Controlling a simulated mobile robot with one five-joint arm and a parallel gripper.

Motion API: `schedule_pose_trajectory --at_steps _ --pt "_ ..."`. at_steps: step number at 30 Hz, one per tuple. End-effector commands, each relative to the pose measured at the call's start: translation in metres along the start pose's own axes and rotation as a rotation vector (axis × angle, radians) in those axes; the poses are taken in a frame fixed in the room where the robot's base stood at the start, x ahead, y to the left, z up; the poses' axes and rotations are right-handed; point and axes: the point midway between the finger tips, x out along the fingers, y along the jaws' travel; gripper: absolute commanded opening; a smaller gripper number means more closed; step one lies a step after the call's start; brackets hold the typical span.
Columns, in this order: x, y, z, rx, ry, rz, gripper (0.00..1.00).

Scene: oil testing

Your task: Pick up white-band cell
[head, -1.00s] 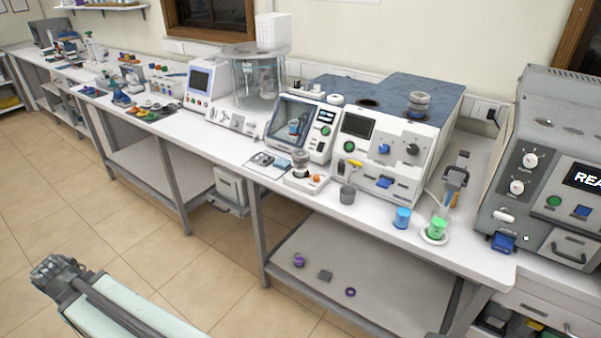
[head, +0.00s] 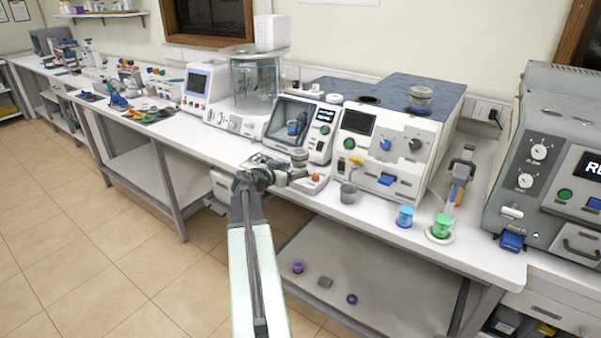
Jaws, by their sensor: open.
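My arm now reaches up the middle of the view, and my gripper (head: 291,177) is over the bench's front edge. It points right and is open, with nothing seen between its jaws. A small grey round cell (head: 300,157) with a lighter band sits on a low white stand (head: 311,184), just above the gripper tip in the picture. I cannot tell whether the jaws touch it. A similar grey cell (head: 420,98) sits on top of the white-fronted tester. The bands are too small to tell which one is white.
A grey cup (head: 348,193), a blue cup (head: 405,216) and a green cup (head: 442,226) stand along the bench front (head: 483,256). The white-fronted tester (head: 388,150) and a windowed instrument (head: 297,128) stand behind. Small purple parts (head: 298,267) lie on the lower shelf.

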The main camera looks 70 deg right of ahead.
Motion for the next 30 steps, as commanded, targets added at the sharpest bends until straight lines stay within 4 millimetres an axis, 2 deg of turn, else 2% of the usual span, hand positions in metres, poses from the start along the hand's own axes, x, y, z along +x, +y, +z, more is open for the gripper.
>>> schedule_pose_trajectory --at_steps 1,7,15,21,22,27,30 --pt "0.008 0.0 0.002 0.001 0.0 0.002 0.72" --pt "0.017 0.0 0.003 0.0 -0.001 0.002 0.72" --pt "0.061 -0.001 0.005 0.0 -0.002 0.002 0.72" --pt "0.061 0.001 0.004 0.0 -0.002 0.001 0.72" --pt "0.061 0.001 0.004 0.0 -0.002 0.002 0.69" --pt "0.061 0.001 0.004 0.0 -0.002 0.002 0.22" --pt "0.061 0.001 0.004 0.0 -0.002 0.002 0.0"
